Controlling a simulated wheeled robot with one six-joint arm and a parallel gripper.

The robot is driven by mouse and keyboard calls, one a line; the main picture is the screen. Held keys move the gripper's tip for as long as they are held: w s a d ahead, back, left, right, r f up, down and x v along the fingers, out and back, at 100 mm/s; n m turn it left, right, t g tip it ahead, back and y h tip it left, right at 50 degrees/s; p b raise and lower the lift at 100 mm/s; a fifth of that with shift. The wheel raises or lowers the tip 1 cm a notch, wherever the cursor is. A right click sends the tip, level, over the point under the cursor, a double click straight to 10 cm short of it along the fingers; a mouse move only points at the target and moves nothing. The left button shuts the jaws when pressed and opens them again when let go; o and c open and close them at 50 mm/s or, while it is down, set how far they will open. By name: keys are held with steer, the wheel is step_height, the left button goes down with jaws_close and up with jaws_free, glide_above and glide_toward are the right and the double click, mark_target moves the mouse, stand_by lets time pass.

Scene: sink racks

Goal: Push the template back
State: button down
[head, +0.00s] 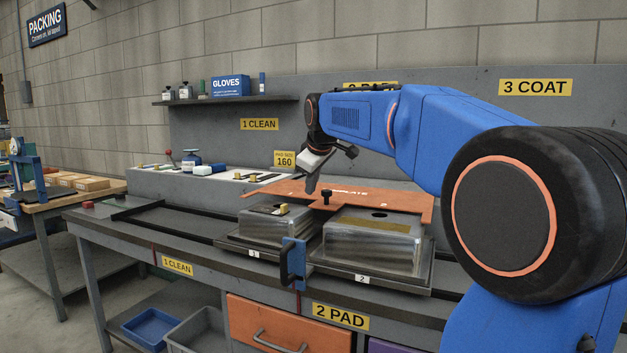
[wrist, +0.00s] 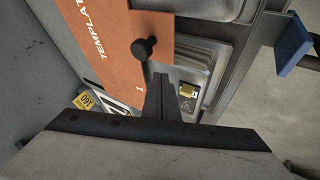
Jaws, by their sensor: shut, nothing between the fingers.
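The orange template (head: 405,203) lies across the rear of two steel sinks, the smaller sink 1 (head: 262,231) and the larger sink 2 (head: 368,247). It also shows at the upper left in the wrist view (wrist: 95,45). A black knob (head: 326,196) stands up near the template's front edge; it also shows in the wrist view (wrist: 146,48). My gripper (head: 312,190) is shut and empty, pointing down just left of the knob. In the wrist view its fingertips (wrist: 160,78) are close to the knob; I cannot tell if they touch.
A blue handle (head: 293,262) stands at the front edge between the sinks. A small yellow-topped item (head: 282,208) sits over sink 1. A back ledge (head: 205,178) holds bottles and small tools. The bench left of sink 1 has free room.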

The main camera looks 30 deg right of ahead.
mark_target(339, 189)
steer(key=w+d+f, duration=0.4)
steer(key=w, duration=0.1)
steer(key=shift+w, duration=0.25)
steer(key=shift+f, duration=0.1)
steer(key=w+d, duration=0.2)
steer(key=d, duration=0.1)
steer(key=w+d, duration=0.6)
steer(key=d, duration=0.1)
stand_by(0.5)
